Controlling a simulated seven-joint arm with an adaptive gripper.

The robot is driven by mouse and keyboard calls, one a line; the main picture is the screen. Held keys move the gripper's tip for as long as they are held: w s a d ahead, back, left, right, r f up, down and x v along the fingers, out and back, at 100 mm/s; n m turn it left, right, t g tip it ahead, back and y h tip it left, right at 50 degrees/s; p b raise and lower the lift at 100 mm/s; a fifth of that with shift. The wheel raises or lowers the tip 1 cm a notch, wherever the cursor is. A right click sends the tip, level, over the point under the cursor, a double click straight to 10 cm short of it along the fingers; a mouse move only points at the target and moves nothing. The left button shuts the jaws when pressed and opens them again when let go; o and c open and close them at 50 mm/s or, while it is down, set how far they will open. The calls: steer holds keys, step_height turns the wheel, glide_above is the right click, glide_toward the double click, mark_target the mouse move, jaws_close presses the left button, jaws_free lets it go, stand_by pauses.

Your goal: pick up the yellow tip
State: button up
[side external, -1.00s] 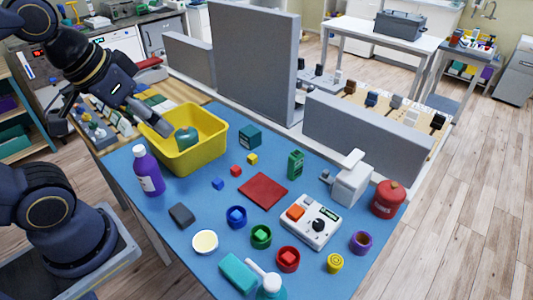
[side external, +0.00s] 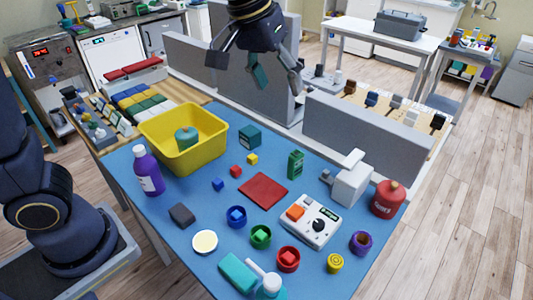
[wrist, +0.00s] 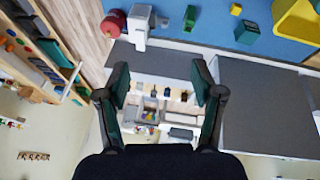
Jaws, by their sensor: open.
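A small yellow cube (side external: 252,159) lies on the blue table top between the green box and the red mat. It also shows at the top edge of the wrist view (wrist: 236,9). A round yellow piece with rings on top (side external: 335,263) stands near the table's right front edge. I cannot tell from the frames which one is the yellow tip. My gripper (side external: 255,70) is open and empty, raised high near the tall grey panel, well above and apart from both. Its two spread fingers show in the wrist view (wrist: 162,90).
A yellow tub (side external: 215,148) holding a teal object stands at the table's back left. Grey panels (side external: 365,138) line the back. A purple bottle (side external: 148,171), white dispenser (side external: 350,183), red canister (side external: 388,199) and green bottle (side external: 295,164) stand upright. Small cubes and cups lie around.

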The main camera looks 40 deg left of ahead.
steer(key=w+d+f+m+g, duration=0.1)
steer(key=w+d+f+g, duration=0.15)
steer(key=d+f, duration=0.65)
steer(key=m+g+y, duration=0.1)
steer(key=m+g, duration=0.1)
steer(key=m, duration=0.1)
glide_above(336, 260)
step_height(336, 260, down, 13)
steer(key=shift+t, duration=0.25)
steer(key=f, duration=1)
steer(key=shift+w+a, duration=0.15)
steer(key=shift+a, duration=0.05)
steer(key=shift+d+f, duration=0.2)
steer(key=shift+f, duration=2.75)
steer(key=c, duration=1)
